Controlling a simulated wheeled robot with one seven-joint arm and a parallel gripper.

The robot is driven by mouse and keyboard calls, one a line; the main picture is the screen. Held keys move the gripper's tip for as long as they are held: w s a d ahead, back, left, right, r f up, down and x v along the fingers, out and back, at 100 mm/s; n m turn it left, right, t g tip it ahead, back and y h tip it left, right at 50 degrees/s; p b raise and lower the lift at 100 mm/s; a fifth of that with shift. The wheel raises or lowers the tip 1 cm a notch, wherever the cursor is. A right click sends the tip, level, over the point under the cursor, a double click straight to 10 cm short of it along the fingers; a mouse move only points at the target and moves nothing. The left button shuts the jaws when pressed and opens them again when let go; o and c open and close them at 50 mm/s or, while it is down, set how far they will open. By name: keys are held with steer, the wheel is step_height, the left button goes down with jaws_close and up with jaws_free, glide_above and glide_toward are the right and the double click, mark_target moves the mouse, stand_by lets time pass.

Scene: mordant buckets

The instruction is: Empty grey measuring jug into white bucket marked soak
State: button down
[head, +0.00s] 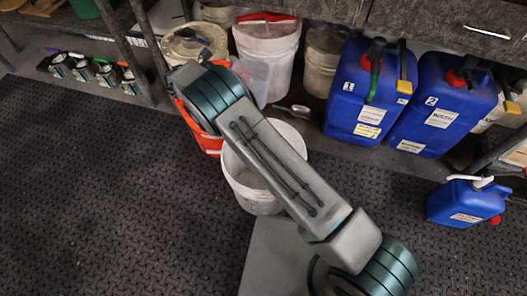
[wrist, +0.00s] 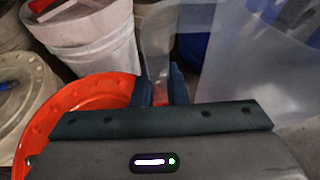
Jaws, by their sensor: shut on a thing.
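My gripper (wrist: 161,88) is shut on the upright handle of the translucent grey measuring jug (wrist: 255,70) in the wrist view. The jug's clear wall fills the right of that view; its contents cannot be made out. In the head view part of the jug (head: 254,78) shows just beyond my arm, which hides the gripper. An open white bucket (head: 245,187) stands on the floor, partly under my forearm, with small print low on its side that I cannot read. I cannot tell whether it is the one marked soak.
An orange bucket (wrist: 62,108) stands below the gripper. A white bucket with a red top edge (head: 267,55) and a lidded tub (head: 193,42) stand behind. Blue canisters (head: 362,95) line the right. A small blue can (head: 466,203) sits at front right.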

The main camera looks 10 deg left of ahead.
steer(key=s+a+f, duration=0.3)
steer(key=a+f, duration=0.1)
steer(key=a, duration=0.3)
steer(key=shift+s+b, duration=0.4)
steer(key=s+d+r+m+t+y+p, duration=0.2)
steer(key=d+r+m+p, duration=0.2)
steer(key=p, duration=0.4)
steer(key=shift+s+r+m+y+p, duration=0.3)
steer(key=shift+s+r+y+p, duration=0.1)
steer(key=shift+r, duration=0.15)
steer(key=shift+r, duration=0.1)
steer(key=shift+s+d+r+m+t, duration=0.1)
steer(key=shift+d+m+t, duration=0.1)
steer(key=shift+m+t, duration=0.1)
